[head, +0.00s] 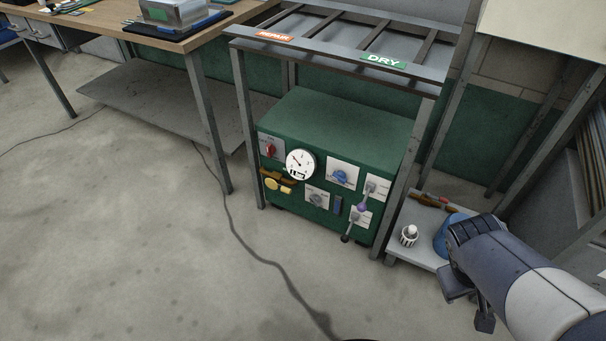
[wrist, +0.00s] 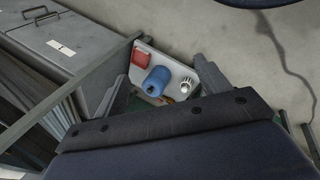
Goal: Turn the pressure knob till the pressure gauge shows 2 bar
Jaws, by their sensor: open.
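The pressure gauge (head: 300,164) is a white round dial on the front of a green machine (head: 340,125). Its needle seems to point up and left, but the numbers are too small to read. A blue knob (head: 341,177) sits on a white plate right of the gauge, and a grey knob (head: 317,198) sits below the gauge. The labels are illegible, so I cannot tell which is the pressure knob. My gripper (head: 468,308) is open at the lower right, well away from the panel. The wrist view does not show the panel.
A low shelf (head: 405,254) right of the machine bears a blue cylinder (wrist: 157,81), a white ribbed item (wrist: 187,83) and a red item (wrist: 139,56). A rack (head: 345,52) stands over the machine. A cable (head: 232,228) crosses the open floor. Levers (head: 347,238) stick out from the panel.

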